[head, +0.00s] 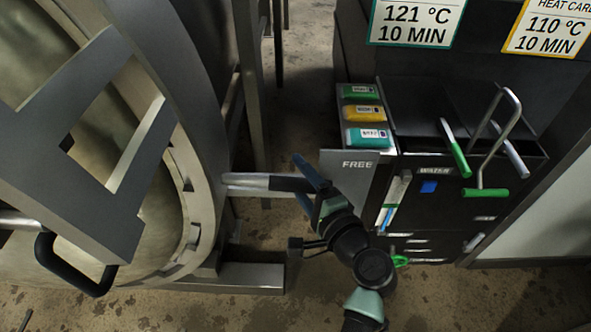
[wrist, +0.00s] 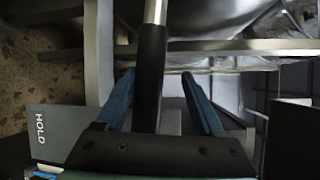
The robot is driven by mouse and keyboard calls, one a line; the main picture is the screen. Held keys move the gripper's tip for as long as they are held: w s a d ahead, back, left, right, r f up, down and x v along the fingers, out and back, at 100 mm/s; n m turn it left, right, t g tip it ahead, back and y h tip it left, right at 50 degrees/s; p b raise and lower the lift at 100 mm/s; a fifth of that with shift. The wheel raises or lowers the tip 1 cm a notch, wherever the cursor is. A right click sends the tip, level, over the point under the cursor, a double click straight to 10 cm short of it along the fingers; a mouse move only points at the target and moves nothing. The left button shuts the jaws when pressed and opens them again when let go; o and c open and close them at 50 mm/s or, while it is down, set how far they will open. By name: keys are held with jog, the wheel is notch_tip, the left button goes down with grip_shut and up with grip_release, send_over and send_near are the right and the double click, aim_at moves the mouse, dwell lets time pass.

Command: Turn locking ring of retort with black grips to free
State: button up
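The retort's grey locking ring (head: 208,155) runs around its round door at the left of the head view. A steel handle bar (head: 245,180) sticks out rightward from the ring and ends in a black grip (head: 288,184). My gripper (head: 303,184) is at this grip, with its blue fingers on either side. In the wrist view the black grip (wrist: 150,75) stands between the open fingers of my gripper (wrist: 160,88). It is closer to the left finger, and gaps show on both sides. Another black grip (head: 75,270) shows at the lower left of the door.
A plate marked FREE (head: 350,185) stands right behind my gripper. A plate marked HOLD (wrist: 55,135) shows in the wrist view. Bare floor (head: 430,295) lies in front.

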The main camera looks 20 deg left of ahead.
jog(key=v, duration=1.1)
jog(key=shift+p, duration=0.45)
jog(key=shift+r, duration=0.1)
